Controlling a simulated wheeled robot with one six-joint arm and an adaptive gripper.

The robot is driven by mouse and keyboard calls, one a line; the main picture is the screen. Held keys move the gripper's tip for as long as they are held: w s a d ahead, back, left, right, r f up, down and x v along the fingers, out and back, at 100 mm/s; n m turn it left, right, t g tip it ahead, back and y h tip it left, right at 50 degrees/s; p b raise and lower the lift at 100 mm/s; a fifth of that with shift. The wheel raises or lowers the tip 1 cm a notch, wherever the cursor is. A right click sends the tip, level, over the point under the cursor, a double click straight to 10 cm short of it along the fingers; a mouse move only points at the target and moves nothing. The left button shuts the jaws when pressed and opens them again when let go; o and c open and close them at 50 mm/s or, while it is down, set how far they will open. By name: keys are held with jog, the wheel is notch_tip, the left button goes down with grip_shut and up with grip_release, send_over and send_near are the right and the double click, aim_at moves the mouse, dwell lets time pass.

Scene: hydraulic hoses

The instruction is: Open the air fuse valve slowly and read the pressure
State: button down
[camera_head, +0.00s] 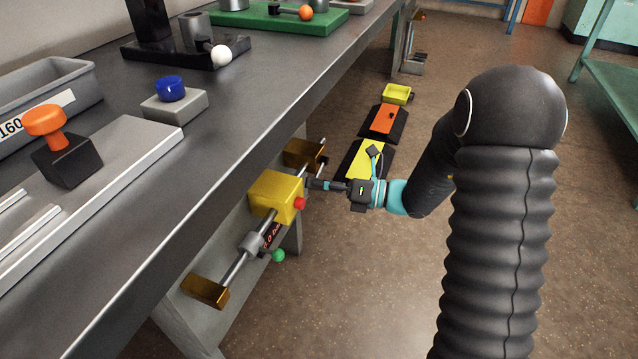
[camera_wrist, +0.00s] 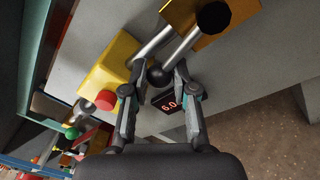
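A yellow block (camera_head: 274,196) with a red knob (camera_head: 299,203) sits on a metal pipe along the bench's front side. The block (camera_wrist: 108,70) and red knob (camera_wrist: 106,99) also show in the wrist view. My gripper (camera_head: 312,184) is beside the block. In the wrist view its fingers (camera_wrist: 158,74) are apart, one on each side of a black ball knob (camera_wrist: 158,77), with gaps visible. Which part is the air fuse valve is not marked. A dark display (camera_wrist: 167,103) below the ball shows red digits, 6.0; in the head view a small display (camera_head: 270,236) is hard to read.
A green ball knob (camera_head: 278,255) hangs below the pipe, nearer. Brass blocks (camera_head: 205,291) hold the pipe ends. The grey bench top (camera_head: 240,110) overhangs beside the pipe. Brown floor is open at right.

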jog(key=shift+r+m+p, duration=0.4)
jog(key=shift+r+p, duration=0.25)
jog(key=shift+p, duration=0.75)
jog(key=shift+r+m+p, duration=0.35)
jog(key=shift+m+p, duration=0.15)
jog(key=shift+p, duration=0.7)
jog(key=shift+m+p, duration=0.5)
jog(key=shift+p, duration=0.15)
jog(key=c, duration=0.9)
grip_release()
jog(key=shift+f, duration=0.1)
jog(key=shift+s+d, duration=0.1)
jog(key=shift+d, duration=0.2)
jog(key=d, duration=0.3)
jog(key=s+d, duration=0.1)
jog(key=d, duration=0.7)
jog(key=shift+s+d+f, duration=0.1)
jog(key=shift+s+f, duration=0.1)
jog(key=shift+s, duration=0.2)
